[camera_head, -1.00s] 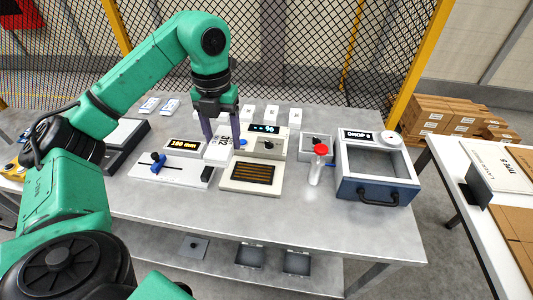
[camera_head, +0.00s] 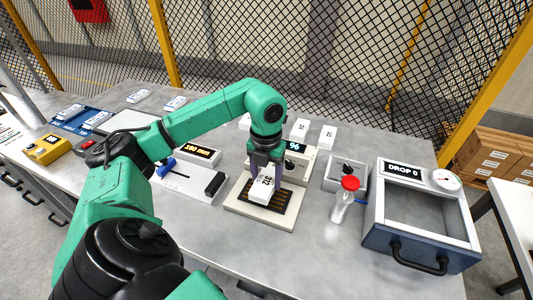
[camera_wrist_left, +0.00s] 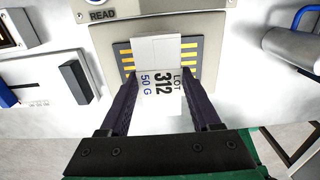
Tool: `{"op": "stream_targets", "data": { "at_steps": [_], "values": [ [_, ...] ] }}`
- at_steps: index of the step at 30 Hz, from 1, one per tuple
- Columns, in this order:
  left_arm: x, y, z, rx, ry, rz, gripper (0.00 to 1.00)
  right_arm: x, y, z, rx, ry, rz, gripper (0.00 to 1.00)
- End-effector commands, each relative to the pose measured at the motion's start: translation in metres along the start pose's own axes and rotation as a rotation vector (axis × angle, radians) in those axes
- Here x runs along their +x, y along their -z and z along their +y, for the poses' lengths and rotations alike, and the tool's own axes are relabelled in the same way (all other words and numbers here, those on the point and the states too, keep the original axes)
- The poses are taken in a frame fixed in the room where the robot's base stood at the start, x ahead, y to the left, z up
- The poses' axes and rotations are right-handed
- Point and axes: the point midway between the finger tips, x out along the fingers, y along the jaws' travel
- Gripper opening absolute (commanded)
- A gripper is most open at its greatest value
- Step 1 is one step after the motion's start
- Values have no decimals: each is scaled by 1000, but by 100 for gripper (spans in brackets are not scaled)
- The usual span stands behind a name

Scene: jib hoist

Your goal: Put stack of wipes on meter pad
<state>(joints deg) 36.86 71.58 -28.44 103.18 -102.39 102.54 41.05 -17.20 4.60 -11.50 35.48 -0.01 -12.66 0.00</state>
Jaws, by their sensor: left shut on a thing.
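The stack of wipes is a white block (camera_head: 261,190) marked "312", and its label "LOT 312 50 G" reads clearly in the left wrist view (camera_wrist_left: 160,88). My left gripper (camera_head: 265,184) is shut on the stack, with one dark finger on each side. The stack is over the meter pad, a beige plate (camera_head: 285,215) with a dark slatted area in front of a box with a "96" display (camera_head: 292,147). I cannot tell whether the stack touches the pad. The stack hides part of the slats. My right gripper is not in view.
A "180 mm" gauge plate (camera_head: 190,184) lies left. Several white blocks (camera_head: 299,130) stand behind the meter.

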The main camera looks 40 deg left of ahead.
Motion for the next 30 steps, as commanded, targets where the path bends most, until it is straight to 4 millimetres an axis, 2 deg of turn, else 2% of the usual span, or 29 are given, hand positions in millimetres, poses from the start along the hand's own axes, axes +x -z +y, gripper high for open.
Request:
{"op": "stream_targets", "data": {
  "at_steps": [2, 5, 14, 15, 17, 26, 30],
  "values": [
    [14, 1, 0, 0, -2, 6, 7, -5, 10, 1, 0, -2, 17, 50],
    [30, 1, 0, 0, -1, 3, 7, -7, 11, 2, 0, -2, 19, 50],
    [36, 0, 0, 0, 0, 1, 7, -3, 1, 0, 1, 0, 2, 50],
    [35, 0, 0, 0, 0, 1, 72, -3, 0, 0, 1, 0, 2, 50],
    [34, 0, 0, 0, 0, 1, 94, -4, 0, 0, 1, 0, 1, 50],
    [34, 0, 0, 0, 0, 1, 94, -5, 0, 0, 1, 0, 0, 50],
    [25, -1, 0, 0, 1, -3, 94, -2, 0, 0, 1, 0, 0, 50]
  ]
}}
